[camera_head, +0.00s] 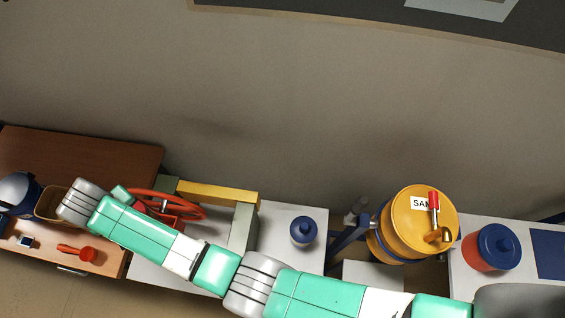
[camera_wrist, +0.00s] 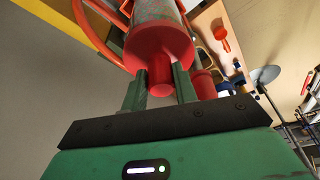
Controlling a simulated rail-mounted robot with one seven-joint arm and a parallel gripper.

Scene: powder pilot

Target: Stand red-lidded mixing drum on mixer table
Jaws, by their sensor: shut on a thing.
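The red-lidded drum (camera_wrist: 155,12) has a grey patterned body and a red lid with a red knob (camera_wrist: 160,78). In the wrist view, my gripper (camera_wrist: 158,84) has its two green fingers on either side of the knob and is shut on it. The drum extends away from the fingers, close to a red hoop (camera_wrist: 92,25). In the head view, my arm reaches left, and I cannot make out the drum there. A white table (camera_head: 165,278) carries a green and yellow frame (camera_head: 218,192) with the red hoop (camera_head: 192,212). Whether the drum touches any surface is unclear.
A brown desk (camera_head: 95,150) at left holds a red scoop (camera_head: 78,252) and a basket (camera_head: 48,205). A blue-lidded jar (camera_head: 303,232) stands right of the frame. A yellow drum (camera_head: 405,235) and a blue-lidded red drum (camera_head: 480,262) stand farther right.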

